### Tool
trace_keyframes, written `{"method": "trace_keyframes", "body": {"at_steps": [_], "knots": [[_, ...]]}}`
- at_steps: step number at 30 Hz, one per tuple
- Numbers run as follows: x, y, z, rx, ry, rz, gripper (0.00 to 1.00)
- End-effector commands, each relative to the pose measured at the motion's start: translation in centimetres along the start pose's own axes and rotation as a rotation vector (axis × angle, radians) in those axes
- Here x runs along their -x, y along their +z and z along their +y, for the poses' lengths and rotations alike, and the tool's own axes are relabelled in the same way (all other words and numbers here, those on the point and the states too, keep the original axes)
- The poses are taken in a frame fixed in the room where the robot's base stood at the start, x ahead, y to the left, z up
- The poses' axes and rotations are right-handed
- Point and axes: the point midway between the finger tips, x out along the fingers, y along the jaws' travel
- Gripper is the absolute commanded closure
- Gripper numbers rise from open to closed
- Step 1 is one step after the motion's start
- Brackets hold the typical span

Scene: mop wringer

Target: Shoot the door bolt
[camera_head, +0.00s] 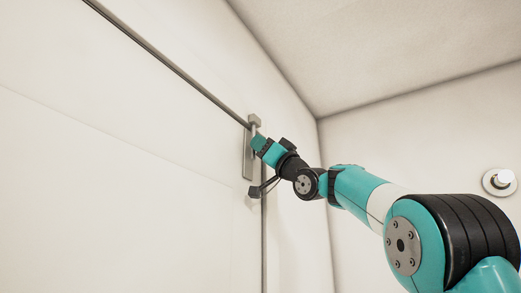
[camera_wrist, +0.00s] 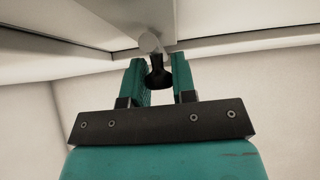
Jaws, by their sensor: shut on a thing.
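The door bolt (camera_head: 247,158) is a grey metal fitting on a plate, mounted upright near the top right corner of the white door (camera_head: 120,170). My gripper (camera_head: 257,140) reaches up to it from the right and covers part of it. In the wrist view, my gripper (camera_wrist: 159,66) has its two teal fingers on either side of the bolt's dark knob (camera_wrist: 158,79) and is shut on it. The round grey end of the bolt rod (camera_wrist: 149,42) shows just beyond the fingertips. How far the rod reaches into the frame is hard to tell.
A dark gap runs along the door's top and right edges. A round wall fixture with a white knob (camera_head: 502,178) is at the far right, clear of the gripper.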

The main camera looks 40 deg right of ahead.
Motion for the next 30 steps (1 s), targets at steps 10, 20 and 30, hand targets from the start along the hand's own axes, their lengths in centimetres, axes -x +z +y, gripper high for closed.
{"method": "trace_keyframes", "body": {"at_steps": [10,20,30], "knots": [[-0.2,-0.3,-0.1,0.005,0.0,0.008,0.5],[3.5,0.2,0.1,0.01,0.004,0.007,0.5],[11.6,0.3,0.1,0.013,0.006,0.008,0.5]]}}
